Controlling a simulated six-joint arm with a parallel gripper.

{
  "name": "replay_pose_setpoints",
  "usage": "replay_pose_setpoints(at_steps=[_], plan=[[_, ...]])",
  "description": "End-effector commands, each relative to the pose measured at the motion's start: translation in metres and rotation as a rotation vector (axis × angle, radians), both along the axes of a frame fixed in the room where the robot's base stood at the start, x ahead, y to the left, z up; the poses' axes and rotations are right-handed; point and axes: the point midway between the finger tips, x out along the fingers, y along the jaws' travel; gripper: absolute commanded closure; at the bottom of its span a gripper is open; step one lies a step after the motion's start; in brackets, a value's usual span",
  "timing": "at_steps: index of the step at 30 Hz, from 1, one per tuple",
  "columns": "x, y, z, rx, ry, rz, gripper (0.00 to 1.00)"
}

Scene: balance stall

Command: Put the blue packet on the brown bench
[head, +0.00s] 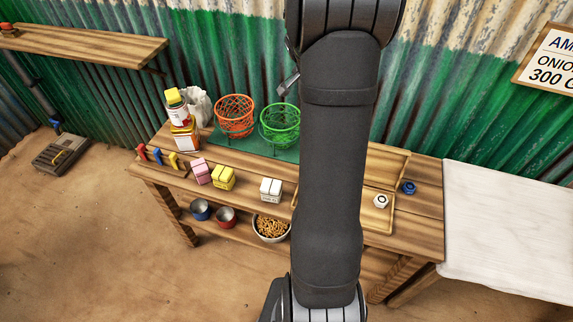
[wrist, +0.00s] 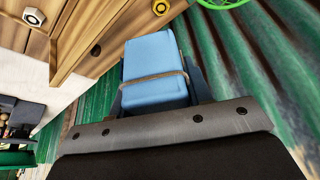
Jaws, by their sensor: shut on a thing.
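The blue packet (wrist: 155,72), a block with a tan band around it, is in the wrist view. My gripper (wrist: 157,92) is shut on it, with dark fingers on either side. Packet and gripper are hidden in the head view, where my arm covers the middle. The brown bench (head: 420,228) is wooden and stands across the middle of the head view. Part of it shows in the wrist view (wrist: 70,45) at the upper left, beside the packet. The packet appears apart from the bench, against the green corrugated wall.
Pink (head: 201,171), yellow (head: 223,178) and white packets (head: 270,189) stand along the bench's front. An orange basket (head: 235,113) and a green basket (head: 281,124) stand behind. A wooden tray (head: 378,225) holds a pale nut (head: 380,201). A white-covered table (head: 510,230) adjoins the right.

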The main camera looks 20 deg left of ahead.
Motion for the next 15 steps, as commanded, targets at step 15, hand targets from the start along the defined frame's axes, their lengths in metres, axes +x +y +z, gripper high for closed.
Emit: replay_pose_setpoints(at_steps=[15], plan=[[-0.154,0.14,-0.009,0.005,0.003,0.354,0.83]])
